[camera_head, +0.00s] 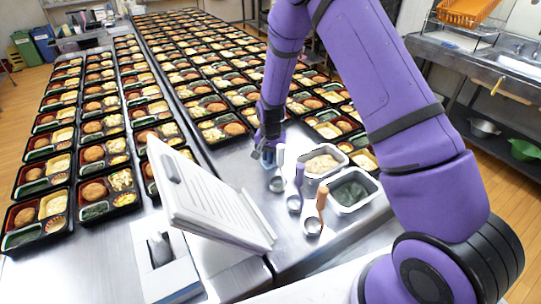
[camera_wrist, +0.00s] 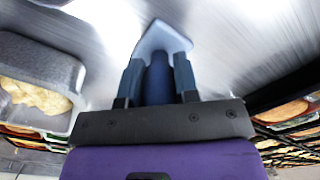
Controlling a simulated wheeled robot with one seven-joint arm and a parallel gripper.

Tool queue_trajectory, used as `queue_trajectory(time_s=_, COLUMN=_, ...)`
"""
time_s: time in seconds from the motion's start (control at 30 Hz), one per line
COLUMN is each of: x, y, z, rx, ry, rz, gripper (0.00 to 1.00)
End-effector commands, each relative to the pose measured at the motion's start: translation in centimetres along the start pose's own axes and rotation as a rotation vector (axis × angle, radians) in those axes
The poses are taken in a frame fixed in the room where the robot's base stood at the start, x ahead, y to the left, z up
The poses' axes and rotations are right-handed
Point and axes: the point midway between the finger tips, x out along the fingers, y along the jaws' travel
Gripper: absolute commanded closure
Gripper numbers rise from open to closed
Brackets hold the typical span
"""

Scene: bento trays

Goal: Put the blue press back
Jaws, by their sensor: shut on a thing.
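The blue press (camera_wrist: 163,38) has a dark blue handle and a pale blue flat end. My gripper (camera_wrist: 158,78) is shut on its handle, one finger on each side, in the wrist view. In the head view my gripper (camera_head: 268,135) points down near the middle of the steel counter, left of the food containers. Only a small bit of the blue press (camera_head: 267,160) shows below it there. I cannot tell whether the press touches the counter.
Metal scoops with white (camera_head: 280,156), purple (camera_head: 299,175) and brown (camera_head: 321,197) handles stand close by. A container of pale food (camera_head: 306,174) and one of greens (camera_head: 374,204) lie right. Many bento trays (camera_head: 122,208) fill the left and back.

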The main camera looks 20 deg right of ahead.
Motion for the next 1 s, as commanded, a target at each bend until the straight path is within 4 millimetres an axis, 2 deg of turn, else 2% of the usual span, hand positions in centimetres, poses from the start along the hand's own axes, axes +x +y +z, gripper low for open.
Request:
queue_trajectory(time_s=0.03, x=0.1, y=0.0, z=0.0, rx=0.000, ry=0.000, rz=0.000, gripper=0.67)
queue_trajectory(time_s=0.1, x=0.1, y=0.0, z=0.0, rx=0.000, ry=0.000, rz=0.000, gripper=0.50)
queue_trajectory(time_s=0.13, x=0.1, y=0.0, z=0.0, rx=0.000, ry=0.000, rz=0.000, gripper=0.46)
queue_trajectory(time_s=0.4, x=0.0, y=0.0, z=0.0, rx=0.000, ry=0.000, rz=0.000, gripper=0.46)
queue_trajectory(time_s=0.53, x=-0.8, y=0.0, z=0.0, rx=0.000, ry=0.001, rz=-0.001, gripper=0.46)
queue_trajectory(time_s=0.67, x=-2.8, y=-0.1, z=-0.1, rx=0.000, ry=0.003, rz=-0.002, gripper=0.46)
queue_trajectory(time_s=1.0, x=-9.4, y=-0.1, z=0.0, rx=0.000, ry=0.003, rz=-0.002, gripper=0.46)
